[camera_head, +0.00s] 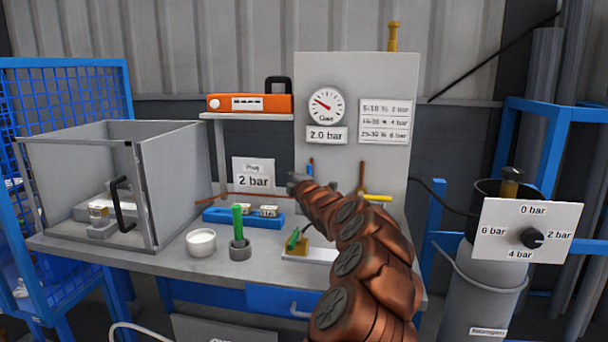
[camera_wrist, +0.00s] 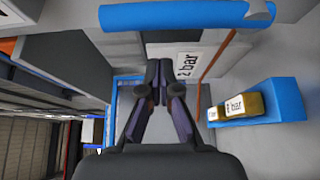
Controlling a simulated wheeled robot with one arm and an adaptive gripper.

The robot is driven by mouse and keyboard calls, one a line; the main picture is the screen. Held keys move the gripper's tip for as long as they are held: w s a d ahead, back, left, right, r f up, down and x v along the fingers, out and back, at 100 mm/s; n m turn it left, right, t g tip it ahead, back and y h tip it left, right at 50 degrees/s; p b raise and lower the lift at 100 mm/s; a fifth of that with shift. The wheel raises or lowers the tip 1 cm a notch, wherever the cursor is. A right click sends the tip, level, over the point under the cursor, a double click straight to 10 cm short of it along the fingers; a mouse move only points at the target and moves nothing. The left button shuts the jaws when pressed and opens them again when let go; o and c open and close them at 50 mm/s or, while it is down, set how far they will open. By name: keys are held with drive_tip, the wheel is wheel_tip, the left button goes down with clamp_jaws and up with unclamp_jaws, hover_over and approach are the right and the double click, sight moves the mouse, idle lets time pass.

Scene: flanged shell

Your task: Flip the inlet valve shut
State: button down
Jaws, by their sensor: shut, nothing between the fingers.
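A grey panel (camera_head: 340,85) carries two small levers at its lower part. A blue lever (camera_head: 310,168) points upright on the left, close to my gripper (camera_head: 296,181). A yellow lever (camera_head: 378,198) lies level on the right. No label shows which one is the inlet valve. In the wrist view, a large blue bar (camera_wrist: 185,15), seemingly the blue lever close up, crosses the top. My gripper (camera_wrist: 160,72) is shut and empty there, its fingertips apart from the bar in the picture. I cannot tell whether it touches the lever. My arm hides part of the panel's lower area.
A gauge (camera_head: 325,105) on the panel sits above a 2.0 bar label. A blue tray (camera_head: 243,217) with small blocks, a white cup (camera_head: 201,242) and a green-topped holder (camera_head: 239,247) stand on the bench (camera_head: 160,262). A clear-sided box (camera_head: 115,190) stands left; a dial plate (camera_head: 530,231) is right.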

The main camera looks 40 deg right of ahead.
drive_tip(key=shift+s+d+r+p, duration=0.15)
drive_tip(key=shift+s+d+p, duration=0.35)
drive_tip(key=shift+s+d, duration=0.85)
drive_tip(key=shift+b, duration=0.55)
